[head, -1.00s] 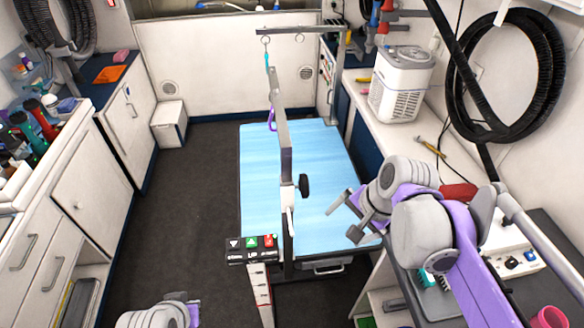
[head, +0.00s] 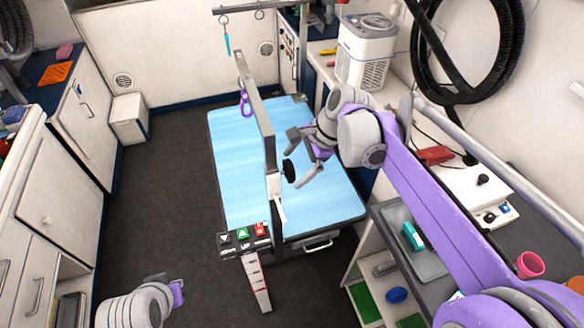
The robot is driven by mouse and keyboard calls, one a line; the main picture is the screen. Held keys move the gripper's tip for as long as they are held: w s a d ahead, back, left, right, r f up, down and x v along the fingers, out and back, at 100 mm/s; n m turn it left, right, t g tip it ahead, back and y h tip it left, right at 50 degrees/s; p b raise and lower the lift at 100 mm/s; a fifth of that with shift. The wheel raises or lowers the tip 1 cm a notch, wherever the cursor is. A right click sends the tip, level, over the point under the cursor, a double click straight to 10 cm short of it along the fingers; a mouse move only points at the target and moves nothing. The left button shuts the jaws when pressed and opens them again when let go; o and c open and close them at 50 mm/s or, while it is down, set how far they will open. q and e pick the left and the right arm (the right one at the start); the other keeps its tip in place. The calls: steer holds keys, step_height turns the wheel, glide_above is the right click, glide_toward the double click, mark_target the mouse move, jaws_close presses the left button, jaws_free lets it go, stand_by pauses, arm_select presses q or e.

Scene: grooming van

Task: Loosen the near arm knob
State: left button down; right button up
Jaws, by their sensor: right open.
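The near arm knob (head: 289,171) is a small black knob on the right side of the upright grey post of the near grooming arm (head: 262,120), above the near edge of the blue grooming table (head: 235,165). My right gripper (head: 304,159) is open, just to the right of the knob, its fingers pointing left toward it. The fingers look apart from the knob; exact depth is hard to tell. My left arm shows at the bottom left (head: 165,297), with its fingers mostly hidden.
A control box with arrow buttons (head: 243,240) stands on a post at the table's near edge. A purple loop (head: 245,102) hangs from the near arm. A white dryer unit (head: 365,50) stands on the right counter. The dark floor left of the table is clear.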

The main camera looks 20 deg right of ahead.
steer(key=shift+x, duration=1.05)
steer(key=c, duration=1.2)
